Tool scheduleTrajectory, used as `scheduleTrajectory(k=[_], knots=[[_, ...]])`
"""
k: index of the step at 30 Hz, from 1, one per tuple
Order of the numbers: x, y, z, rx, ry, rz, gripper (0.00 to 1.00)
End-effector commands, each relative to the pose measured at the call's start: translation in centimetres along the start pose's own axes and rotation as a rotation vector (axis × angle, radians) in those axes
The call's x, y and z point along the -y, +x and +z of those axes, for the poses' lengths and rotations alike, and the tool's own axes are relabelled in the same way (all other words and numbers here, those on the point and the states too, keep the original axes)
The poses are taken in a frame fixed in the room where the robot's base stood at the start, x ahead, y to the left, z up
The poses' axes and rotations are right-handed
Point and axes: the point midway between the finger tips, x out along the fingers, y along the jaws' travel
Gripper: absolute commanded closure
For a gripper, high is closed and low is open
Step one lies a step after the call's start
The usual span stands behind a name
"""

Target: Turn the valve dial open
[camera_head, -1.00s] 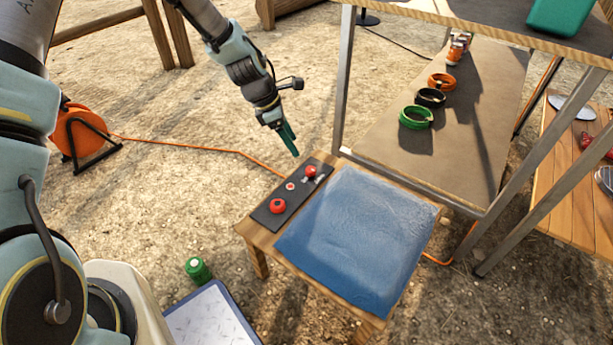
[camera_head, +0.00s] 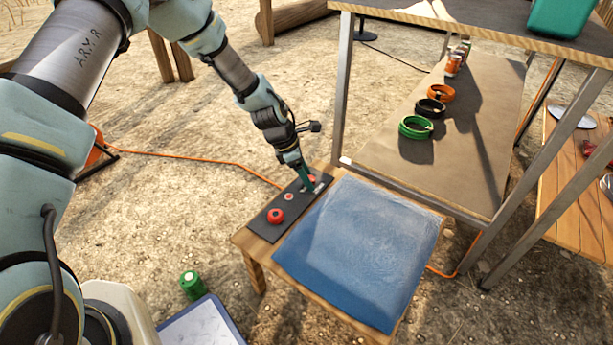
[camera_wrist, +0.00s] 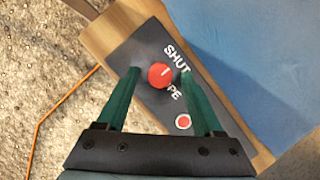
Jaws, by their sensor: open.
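The red valve dial (camera_wrist: 161,75) sits on a dark panel (camera_wrist: 139,52) on a wooden table. It has a pale pointer mark directed up towards the "SHUT" lettering (camera_wrist: 177,59); part of a second word, ending in "PE", shows below it. My gripper (camera_wrist: 156,77) is open, with its green fingers on either side of the dial in the wrist view. I cannot tell if they touch it. In the head view my gripper (camera_head: 309,186) is over the far end of the panel and mostly hides the dial (camera_head: 312,179).
A small red button (camera_head: 289,197) and a larger red knob (camera_head: 276,216) are on the same panel. A blue cloth-like sheet (camera_head: 358,250) covers the table's right part. A metal-framed shelf (camera_head: 390,155) with coiled straps stands close on the right. An orange cable (camera_head: 200,157) runs behind.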

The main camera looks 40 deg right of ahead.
Motion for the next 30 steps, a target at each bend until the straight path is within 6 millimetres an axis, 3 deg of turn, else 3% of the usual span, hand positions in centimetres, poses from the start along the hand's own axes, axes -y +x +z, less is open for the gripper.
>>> scheduleTrajectory(k=[4,22,30], knots=[[0.0,-0.03,0.0,0.0,0.0,0.0,0.33],[0.01,-0.05,0.0,0.0,0.0,0.0,1.0],[0.01,-0.07,0.0,0.0,0.003,-0.002,1.0]])
